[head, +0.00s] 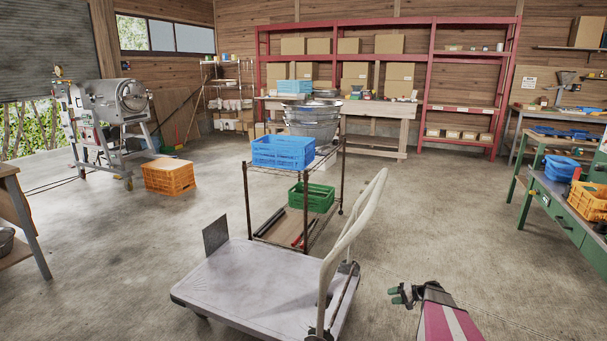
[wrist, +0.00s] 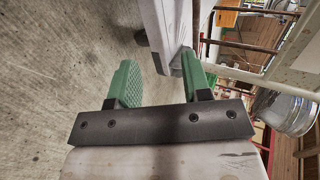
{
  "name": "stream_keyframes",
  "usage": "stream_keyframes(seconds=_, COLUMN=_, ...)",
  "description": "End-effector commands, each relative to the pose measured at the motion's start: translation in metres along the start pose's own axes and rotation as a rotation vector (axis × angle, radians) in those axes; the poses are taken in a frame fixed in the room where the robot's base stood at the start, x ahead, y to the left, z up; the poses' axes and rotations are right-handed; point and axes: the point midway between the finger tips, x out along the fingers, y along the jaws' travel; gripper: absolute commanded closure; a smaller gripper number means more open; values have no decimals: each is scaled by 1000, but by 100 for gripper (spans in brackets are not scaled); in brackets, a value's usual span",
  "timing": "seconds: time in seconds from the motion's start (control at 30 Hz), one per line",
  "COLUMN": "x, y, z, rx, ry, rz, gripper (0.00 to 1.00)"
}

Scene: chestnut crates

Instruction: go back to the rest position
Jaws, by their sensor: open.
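My gripper (head: 401,295) shows at the lower right of the head view, to the right of the flatbed trolley's handle. In the wrist view my gripper (wrist: 158,82) has its two green fingers spread apart. Nothing is between the fingertips; the concrete floor and the trolley's edge show beyond them. The arm behind the gripper is pink and white and runs out of the bottom of the head view.
A grey flatbed trolley (head: 255,290) stands close in front. Behind it a wire cart (head: 247,205) holds a blue crate (head: 283,151) and a green crate (head: 311,196). A green workbench (head: 555,205) stands at the right. Floor between trolley and bench is clear.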

Motion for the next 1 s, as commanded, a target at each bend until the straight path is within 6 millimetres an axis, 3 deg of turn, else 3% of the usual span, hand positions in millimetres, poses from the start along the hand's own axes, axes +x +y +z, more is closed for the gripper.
stream_keyframes(seconds=0.37, x=16, y=-47, z=43, rx=-21, ry=-85, rz=127, gripper=56)
stream_keyframes(seconds=0.57, x=26, y=-83, z=80, rx=-45, ry=-146, rz=244, gripper=56)
stream_keyframes(seconds=0.77, x=31, y=-134, z=140, rx=-93, ry=-218, rz=430, gripper=56)
stream_keyframes(seconds=1.0, x=19, y=-208, z=239, rx=-209, ry=-264, rz=757, gripper=56)
